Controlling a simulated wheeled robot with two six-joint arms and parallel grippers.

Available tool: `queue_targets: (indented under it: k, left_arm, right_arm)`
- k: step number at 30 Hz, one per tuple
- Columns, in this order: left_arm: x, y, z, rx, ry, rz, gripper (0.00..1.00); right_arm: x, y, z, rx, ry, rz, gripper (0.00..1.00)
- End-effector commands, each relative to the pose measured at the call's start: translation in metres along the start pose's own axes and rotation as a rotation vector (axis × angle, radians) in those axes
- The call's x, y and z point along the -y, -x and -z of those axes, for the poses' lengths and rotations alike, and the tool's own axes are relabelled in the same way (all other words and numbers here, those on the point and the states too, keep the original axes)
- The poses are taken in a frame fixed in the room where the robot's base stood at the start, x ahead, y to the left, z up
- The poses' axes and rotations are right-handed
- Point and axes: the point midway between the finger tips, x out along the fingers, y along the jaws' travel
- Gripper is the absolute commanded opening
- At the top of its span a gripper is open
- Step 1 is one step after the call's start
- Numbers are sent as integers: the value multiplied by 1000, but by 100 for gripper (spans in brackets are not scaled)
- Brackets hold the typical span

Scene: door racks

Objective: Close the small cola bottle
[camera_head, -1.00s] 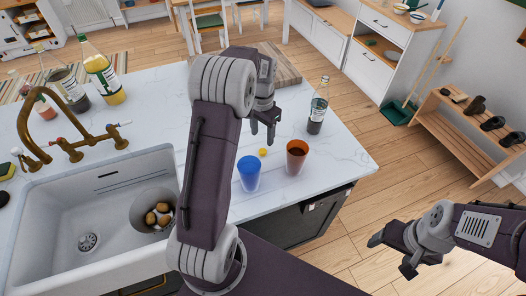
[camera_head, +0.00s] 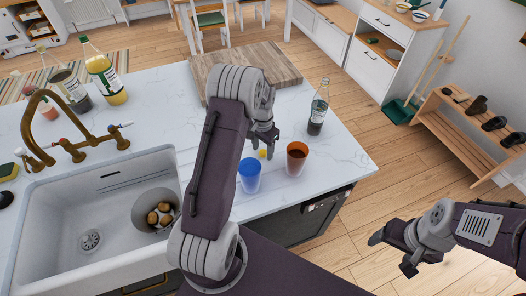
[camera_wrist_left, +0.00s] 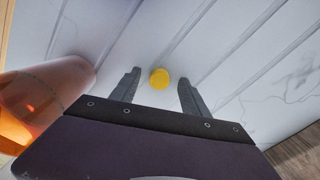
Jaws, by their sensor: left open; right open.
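The small cola bottle (camera_head: 318,110) stands upright on the white counter, right of my left gripper, with dark liquid low inside. No coloured cap shows on its neck. A small yellow cap (camera_head: 263,154) lies on the counter behind the two cups. My left gripper (camera_head: 264,146) is open and low over the cap. In the left wrist view the cap (camera_wrist_left: 160,78) appears between the two spread fingertips (camera_wrist_left: 160,85), touching neither. My right gripper (camera_head: 388,252) is open and empty, off the counter at the right.
A blue cup (camera_head: 249,175) and a brown-red cup (camera_head: 296,159) stand close in front of the cap. A wooden board (camera_head: 275,68) lies behind. A sink (camera_head: 100,225), a brass tap (camera_head: 37,115) and larger bottles (camera_head: 105,75) are at the left.

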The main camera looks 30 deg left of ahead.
Motion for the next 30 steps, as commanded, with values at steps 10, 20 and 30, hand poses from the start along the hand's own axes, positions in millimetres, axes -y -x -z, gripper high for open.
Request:
queue_targets:
  k: [10, 20, 30]
  left_arm:
    - [0, -2, 0, 0, 0, 0, 54]
    - [0, -2, 0, 0, 0, 0, 0]
    - [0, 4, 0, -2, 0, 1, 0]
  right_arm:
    - [0, 0, 0, 0, 0, 0, 75]
    - [0, 0, 0, 0, 0, 0, 75]
    - [0, -2, 0, 0, 0, 0, 75]
